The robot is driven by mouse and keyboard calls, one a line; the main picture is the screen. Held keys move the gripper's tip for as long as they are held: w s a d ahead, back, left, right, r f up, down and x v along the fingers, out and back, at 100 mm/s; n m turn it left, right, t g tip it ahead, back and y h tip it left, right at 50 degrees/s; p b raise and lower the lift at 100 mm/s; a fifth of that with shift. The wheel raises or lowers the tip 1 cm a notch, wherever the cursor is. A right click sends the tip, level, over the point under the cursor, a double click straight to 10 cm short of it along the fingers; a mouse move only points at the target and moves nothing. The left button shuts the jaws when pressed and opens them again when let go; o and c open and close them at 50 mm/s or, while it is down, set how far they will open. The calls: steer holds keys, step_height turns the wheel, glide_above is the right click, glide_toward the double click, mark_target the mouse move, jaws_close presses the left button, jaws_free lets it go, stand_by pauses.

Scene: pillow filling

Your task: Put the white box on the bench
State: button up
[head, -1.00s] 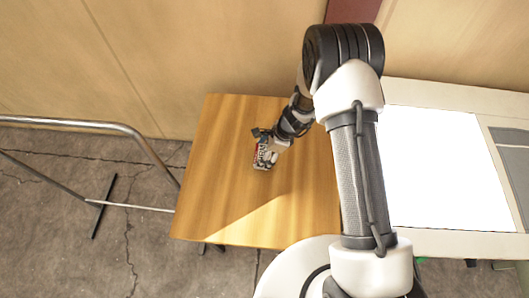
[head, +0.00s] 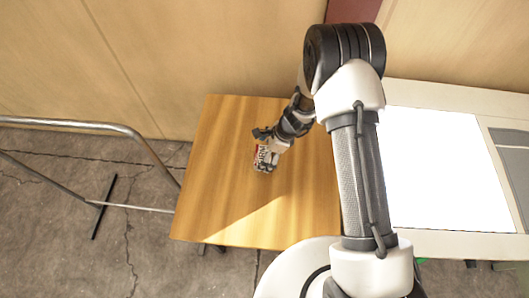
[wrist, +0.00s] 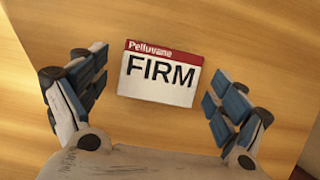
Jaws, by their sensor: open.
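A small white box (head: 261,157) with a red band lies on the wooden bench top (head: 230,190). In the wrist view the box (wrist: 158,76) shows its label, "Pelluvane" on the red band and "FIRM" in black. My gripper (head: 263,149) is open, with its fingers spread to either side of the box. In the wrist view there is bare wood between the box and the left finger, and a narrow gap to the right finger. The wrist partly hides the box's right side in the head view.
A second table with a bright white panel (head: 440,170) stands to the right, behind my arm. A metal rail (head: 80,122) stands on the cracked floor at the left. A plain wall is behind. The wooden top is otherwise clear, with a sunlit patch in front.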

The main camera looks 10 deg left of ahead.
steer(key=p+v, duration=0.3)
steer(key=v, duration=0.8)
steer(key=shift+r, duration=0.35)
steer(key=s+d+r+n+t, duration=0.1)
steer(key=s+d+r+n, duration=0.15)
steer(key=r, duration=0.55)
steer(key=s+d+r+n, duration=0.1)
steer(key=r+n, duration=0.2)
steer(key=r, duration=0.4)
steer(key=s+d+r+n+t, duration=0.1)
steer(key=s+d+r+n, duration=0.15)
steer(key=r, duration=0.55)
steer(key=s+d+r+n+t+h, duration=0.1)
steer(key=s+d+r+n, duration=0.3)
steer(key=s, duration=0.4)
steer(key=s+d+r+n+t+h, duration=0.1)
steer(key=s+d+r+n+h, duration=0.2)
steer(key=s, duration=0.6)
steer(key=d+r+n, duration=0.2)
steer(key=d+r, duration=0.1)
steer(key=d, duration=0.1)
steer(key=shift+r+t+h, duration=0.3)
steer(key=shift+t, duration=0.1)
steer(key=shift+w, duration=0.1)
